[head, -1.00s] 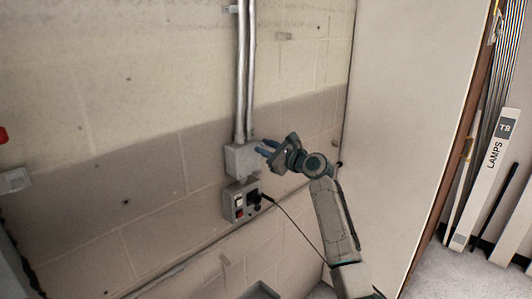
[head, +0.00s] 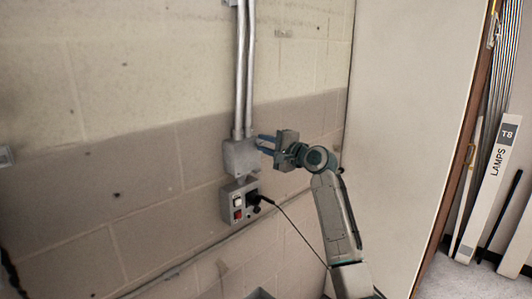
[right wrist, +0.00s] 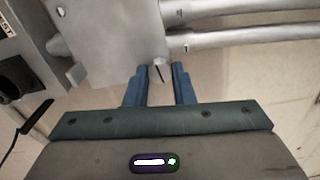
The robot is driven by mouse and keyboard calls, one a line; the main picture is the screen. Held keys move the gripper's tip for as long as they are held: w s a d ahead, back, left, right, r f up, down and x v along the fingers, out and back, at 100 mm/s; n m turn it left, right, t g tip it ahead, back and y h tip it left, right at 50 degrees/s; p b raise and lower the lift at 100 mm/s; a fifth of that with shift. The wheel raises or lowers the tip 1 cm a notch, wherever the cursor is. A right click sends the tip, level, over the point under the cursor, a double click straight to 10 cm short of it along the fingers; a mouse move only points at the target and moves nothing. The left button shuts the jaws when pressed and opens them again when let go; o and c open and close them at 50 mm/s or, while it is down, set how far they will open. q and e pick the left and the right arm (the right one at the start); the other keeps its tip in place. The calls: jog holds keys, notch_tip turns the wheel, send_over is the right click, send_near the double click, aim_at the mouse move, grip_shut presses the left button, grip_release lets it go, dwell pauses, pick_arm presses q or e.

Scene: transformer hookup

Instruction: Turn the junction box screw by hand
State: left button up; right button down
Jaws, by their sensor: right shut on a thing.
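The grey junction box (head: 240,157) is fixed on the wall below two metal conduits in the head view. It also fills the upper left of the right wrist view (right wrist: 105,38). Its slotted screw (right wrist: 157,72) shows at the box's near edge in the right wrist view, between the blue fingertips. My right gripper (head: 262,145) reaches the box from the right. In the right wrist view my right gripper (right wrist: 158,78) is shut on the screw, one finger on each side. The screw is hidden in the head view. My left gripper is out of view.
Two metal conduits (head: 244,70) run up the wall from the box. A switch and outlet box (head: 239,200) with a black plug and cord (head: 290,218) sits just below. A pale panel (head: 405,130) stands to the right of my arm.

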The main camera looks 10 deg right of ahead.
jog(key=n+b, duration=0.1)
jog(key=n, duration=0.1)
jog(key=n+b, duration=0.1)
jog(key=b, duration=0.1)
jog(key=n+b, duration=0.1)
jog(key=n, duration=0.1)
jog(key=shift+f+n, duration=0.25)
jog(key=shift+n, duration=0.05)
jog(key=n+b, duration=0.3)
jog(key=n, duration=0.1)
jog(key=n+b, duration=0.2)
jog(key=n, duration=0.1)
jog(key=shift+r+n+b, duration=0.1)
jog(key=shift+n+b, duration=0.45)
jog(key=shift+n, duration=0.25)
jog(key=c, duration=1.2)
grip_release()
jog(key=shift+r, duration=0.1)
